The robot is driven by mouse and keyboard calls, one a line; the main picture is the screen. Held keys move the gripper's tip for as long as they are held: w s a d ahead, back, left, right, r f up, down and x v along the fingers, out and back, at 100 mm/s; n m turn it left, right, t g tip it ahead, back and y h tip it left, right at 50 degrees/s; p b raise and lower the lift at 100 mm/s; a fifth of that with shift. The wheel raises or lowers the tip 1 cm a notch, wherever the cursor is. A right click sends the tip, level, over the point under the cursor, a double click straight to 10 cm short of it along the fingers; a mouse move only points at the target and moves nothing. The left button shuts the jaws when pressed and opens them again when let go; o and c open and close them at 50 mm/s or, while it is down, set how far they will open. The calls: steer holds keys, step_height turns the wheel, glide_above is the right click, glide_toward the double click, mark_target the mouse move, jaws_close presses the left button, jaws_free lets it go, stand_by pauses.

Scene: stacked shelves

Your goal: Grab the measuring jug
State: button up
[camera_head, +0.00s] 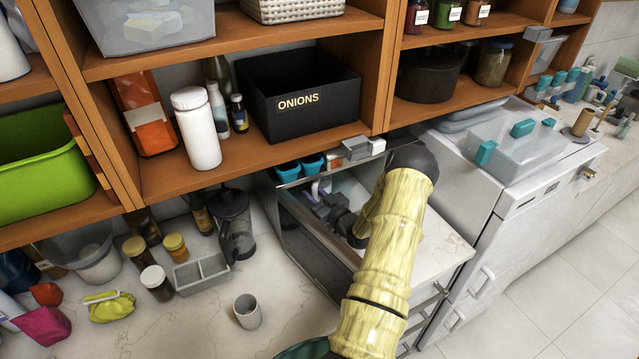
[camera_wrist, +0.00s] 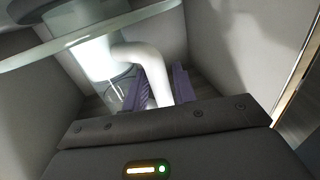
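The measuring jug is not clearly recognisable. In the wrist view, a white curved handle-like part (camera_wrist: 148,62) joins a pale, brightly lit body (camera_wrist: 93,58), which may be the jug. My gripper (camera_wrist: 162,88) has a purple finger on each side of the lower end of this part. I cannot tell whether the fingers press on it. My arm hides much of the compartment.
Grey walls (camera_wrist: 232,45) enclose my gripper closely. A translucent edge (camera_wrist: 70,40) crosses the upper left of the wrist view. A black ONIONS box (camera_head: 300,118) sits above. A grey cup (camera_head: 247,311) and dark pitcher (camera_head: 235,225) stand left.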

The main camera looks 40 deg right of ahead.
mark_target(314, 187)
stand_by(0.5)
jaws_close()
steer(key=shift+r, duration=0.15)
steer(key=shift+r+b, duration=1.4)
steer(key=shift+r, duration=0.2)
steer(key=s+b, duration=0.6)
steer(key=s, duration=1.1)
steer(key=shift+s+a, duration=0.35)
steer(key=shift+s, duration=0.05)
steer(key=shift+s, duration=0.1)
